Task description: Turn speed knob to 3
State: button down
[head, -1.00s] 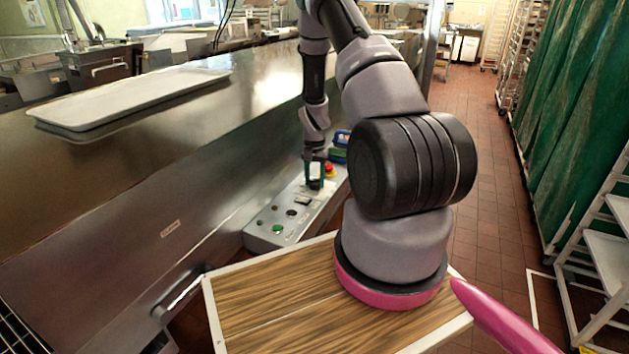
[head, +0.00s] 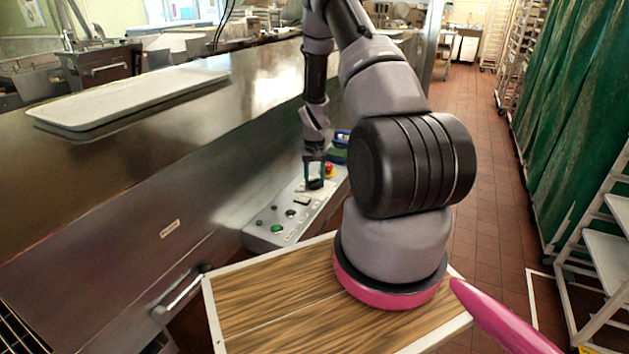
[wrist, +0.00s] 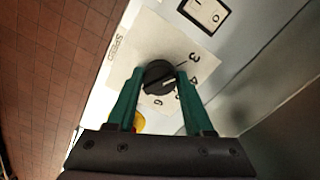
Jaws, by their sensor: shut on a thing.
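The speed knob (wrist: 158,77) is round and black with a white pointer line. It sits on a pale dial plate (wrist: 150,45) marked "SPEED". The pointer faces right in the wrist view, close to the 4 and below the 3. My gripper (wrist: 160,74) has its green fingers shut on the knob, one on each side. In the head view my gripper (head: 315,174) reaches down to the control panel (head: 290,212), with the knob low between its fingers. Part of the dial is hidden by the fingers.
A rocker switch (wrist: 204,12) is beside the dial. A red and yellow stop button (head: 330,170) stands close behind the knob. A green button (head: 277,228) is at the panel's near end. The steel machine side (head: 150,190) rises left of the panel.

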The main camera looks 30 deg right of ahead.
aim_at(315, 180)
jog(key=shift+c, duration=1.5)
grip_release()
notch_tip(315, 180, up, 11)
jog(key=shift+f, duration=0.1)
